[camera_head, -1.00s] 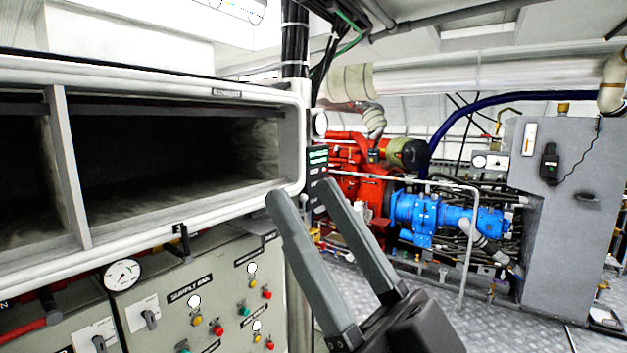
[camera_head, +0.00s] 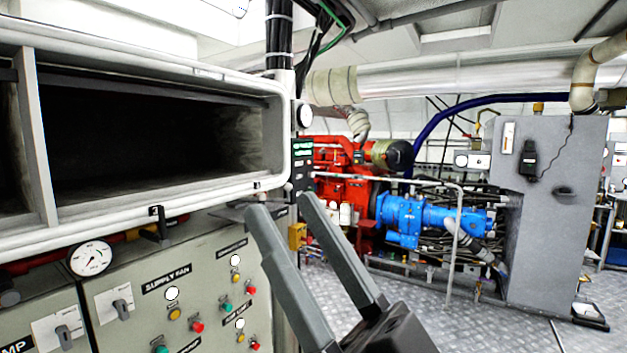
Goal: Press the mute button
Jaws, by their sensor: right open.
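No button marked mute can be made out. A narrow dark control panel (camera_head: 302,165) with small green displays and tiny controls stands at the right end of the grey cabinet in the head view; its labels are too small to read. My right gripper (camera_head: 282,207) comes up from the bottom, its two grey fingers spread apart with nothing between them. Its fingertips show just below the panel in the picture, and the right one slightly overlaps the panel's lower end. I cannot tell whether they touch it. My left gripper is not in view.
The grey cabinet (camera_head: 205,275) on the left carries a round gauge (camera_head: 90,259), switches and several coloured buttons, under a dark open box frame (camera_head: 150,205). A red engine (camera_head: 340,190), a blue motor (camera_head: 410,215) and a grey tank (camera_head: 560,215) stand behind. Checkered floor is open at right.

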